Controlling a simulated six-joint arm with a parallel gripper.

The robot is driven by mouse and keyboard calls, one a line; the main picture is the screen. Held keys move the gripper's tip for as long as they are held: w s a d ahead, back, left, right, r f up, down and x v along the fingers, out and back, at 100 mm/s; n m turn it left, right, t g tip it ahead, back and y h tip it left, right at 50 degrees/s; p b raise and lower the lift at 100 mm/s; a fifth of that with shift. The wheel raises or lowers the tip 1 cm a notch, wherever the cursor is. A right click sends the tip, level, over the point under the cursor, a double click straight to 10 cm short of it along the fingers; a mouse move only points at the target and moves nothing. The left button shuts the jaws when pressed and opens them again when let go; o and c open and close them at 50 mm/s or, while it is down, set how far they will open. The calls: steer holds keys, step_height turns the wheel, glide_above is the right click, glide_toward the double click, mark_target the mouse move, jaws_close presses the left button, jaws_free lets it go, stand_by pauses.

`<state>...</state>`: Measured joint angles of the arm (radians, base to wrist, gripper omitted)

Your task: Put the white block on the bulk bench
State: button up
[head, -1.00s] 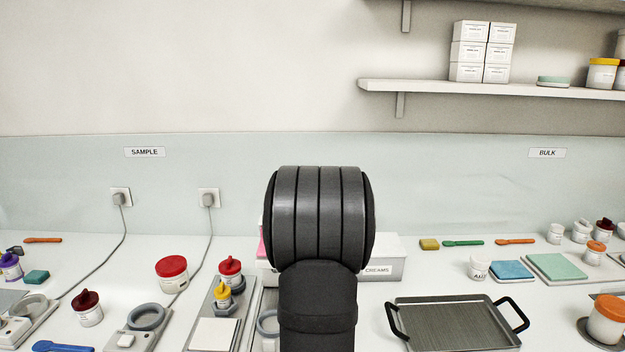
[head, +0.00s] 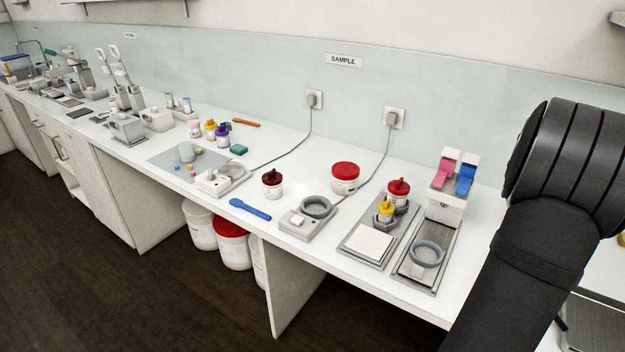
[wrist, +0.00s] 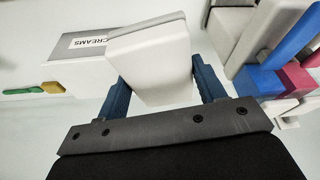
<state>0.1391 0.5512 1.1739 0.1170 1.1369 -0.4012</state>
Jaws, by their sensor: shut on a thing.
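The white block (wrist: 155,65) is between the two blue fingers of my gripper (wrist: 163,88) in the wrist view. The fingers are shut on its sides, and its far end has a paler grey edge. In the head view my own dark arm fills the right side and hides the gripper and the block. The BULK label is out of view, so I cannot tell where the bulk bench begins.
A box marked CREAMS (wrist: 95,42) lies just beyond the block. A dispenser with pink and blue levers (head: 455,172) stands left of my arm. The sample bench holds a red-lidded jar (head: 345,177), ring stands and a square plate (head: 369,244). A dark tray edge (head: 590,325) shows at lower right.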

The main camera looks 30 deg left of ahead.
steer(key=w+a+r+n, duration=0.2)
steer(key=w+a+r, duration=0.8)
steer(key=w+a+f+n+y, duration=0.1)
steer(key=a+f+n, duration=0.1)
steer(key=a, duration=0.7)
steer(key=w+a+f+n, duration=0.1)
steer(key=w+a, duration=0.1)
steer(key=a, duration=0.7)
steer(key=n+g+y, duration=0.1)
steer(key=n+g, duration=0.1)
steer(key=n, duration=0.4)
glide_above(307, 186)
steer(key=d, duration=0.1)
step_height(307, 186, down, 15)
steer(key=f, duration=0.4)
steer(key=shift+s+d+f, duration=0.1)
steer(key=shift+s+f, duration=0.1)
steer(key=shift+s, duration=0.15)
steer(key=shift+f, duration=2.3)
